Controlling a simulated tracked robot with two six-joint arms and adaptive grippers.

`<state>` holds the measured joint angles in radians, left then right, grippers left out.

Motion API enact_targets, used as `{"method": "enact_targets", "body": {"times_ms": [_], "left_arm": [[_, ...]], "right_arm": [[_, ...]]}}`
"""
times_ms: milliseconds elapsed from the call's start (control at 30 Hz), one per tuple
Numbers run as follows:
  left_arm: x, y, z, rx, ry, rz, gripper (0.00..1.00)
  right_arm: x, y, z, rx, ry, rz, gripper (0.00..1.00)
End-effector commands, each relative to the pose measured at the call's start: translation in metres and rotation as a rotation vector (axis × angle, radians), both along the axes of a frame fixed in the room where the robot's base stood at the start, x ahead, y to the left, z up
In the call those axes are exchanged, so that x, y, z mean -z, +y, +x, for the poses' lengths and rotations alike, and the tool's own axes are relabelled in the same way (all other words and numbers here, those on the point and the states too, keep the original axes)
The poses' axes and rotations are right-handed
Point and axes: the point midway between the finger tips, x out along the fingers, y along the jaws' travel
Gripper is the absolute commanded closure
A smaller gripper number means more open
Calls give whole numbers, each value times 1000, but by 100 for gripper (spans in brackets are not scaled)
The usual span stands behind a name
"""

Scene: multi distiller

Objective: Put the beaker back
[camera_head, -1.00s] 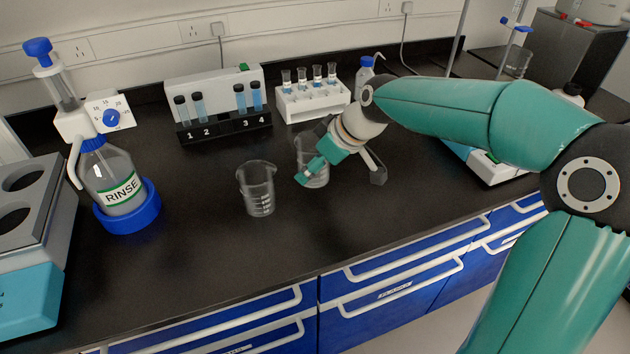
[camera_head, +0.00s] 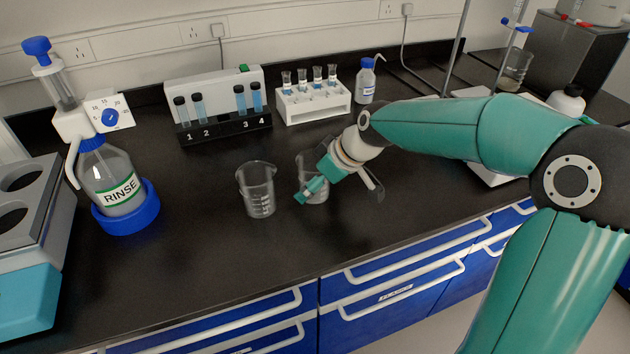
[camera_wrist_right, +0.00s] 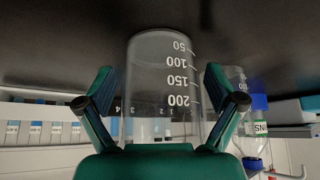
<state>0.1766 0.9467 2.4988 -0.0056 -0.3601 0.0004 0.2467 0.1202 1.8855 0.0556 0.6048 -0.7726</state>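A clear glass beaker (camera_head: 313,190) stands on the black bench near its middle, partly hidden by my right gripper. My right gripper (camera_head: 316,176) is around it from the right. In the right wrist view the beaker (camera_wrist_right: 162,85) appears upside down between the two fingers (camera_wrist_right: 160,90), with a narrow gap showing at each side. The fingers look open, one on each side of the glass. A second empty beaker (camera_head: 258,190) stands just to the left. My left gripper is not in view.
A RINSE bottle (camera_head: 112,182) in a blue ring stands at the left. A numbered tube rack (camera_head: 225,130) and a white vial rack (camera_head: 313,105) stand at the back, beside a small blue-capped bottle (camera_head: 365,85). The bench front is clear.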

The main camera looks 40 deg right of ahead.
Motion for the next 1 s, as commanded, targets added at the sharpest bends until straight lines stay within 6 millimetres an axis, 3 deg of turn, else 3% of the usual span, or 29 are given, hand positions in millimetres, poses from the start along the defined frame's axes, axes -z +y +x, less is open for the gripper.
{"method": "enact_targets", "body": {"times_ms": [367, 1000], "left_arm": [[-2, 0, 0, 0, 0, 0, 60], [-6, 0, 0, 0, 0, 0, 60]], "right_arm": [[-6, -1, -1, 1, -1, 0, 6], [-96, -23, -55, 0, -2, -1, 6]]}}
